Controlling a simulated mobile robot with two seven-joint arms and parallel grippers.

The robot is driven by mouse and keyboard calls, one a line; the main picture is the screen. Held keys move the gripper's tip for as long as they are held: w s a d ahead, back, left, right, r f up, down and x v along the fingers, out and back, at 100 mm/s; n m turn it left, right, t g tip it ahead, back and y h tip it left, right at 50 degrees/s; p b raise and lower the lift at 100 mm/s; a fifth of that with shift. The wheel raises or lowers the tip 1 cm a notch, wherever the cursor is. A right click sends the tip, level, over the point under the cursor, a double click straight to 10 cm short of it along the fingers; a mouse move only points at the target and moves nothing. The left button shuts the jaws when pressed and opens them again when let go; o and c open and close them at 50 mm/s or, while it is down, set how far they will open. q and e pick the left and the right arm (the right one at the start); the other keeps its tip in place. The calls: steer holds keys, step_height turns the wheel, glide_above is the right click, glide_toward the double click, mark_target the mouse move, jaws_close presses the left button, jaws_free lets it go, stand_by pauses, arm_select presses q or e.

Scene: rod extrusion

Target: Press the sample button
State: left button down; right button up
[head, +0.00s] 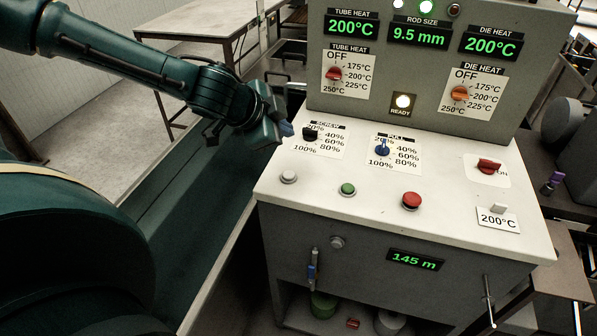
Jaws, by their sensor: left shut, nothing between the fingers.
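The console's sloped white top (330,215) carries three round push buttons along its front: a white button (289,176) at the left, a green button (348,189) in the middle and a larger red button (411,200) at the right. No readable label shows which one is the sample button. My left gripper (286,129) is shut and empty at the console's back left edge, beside the black screw knob (309,133). It is above and behind the white button in the picture and apart from it. My right gripper is not in view.
A blue pull knob (382,148) and a red rotary switch (489,165) stand up from the top. The upright panel (420,75) behind has displays reading 200°C and 9.5 mm, two heat knobs and a lit READY lamp (403,101). The front display (415,259) reads 145 m.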

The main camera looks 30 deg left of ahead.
mark_target(285, 176)
arm_select(q)
steer(key=shift+a, duration=0.1)
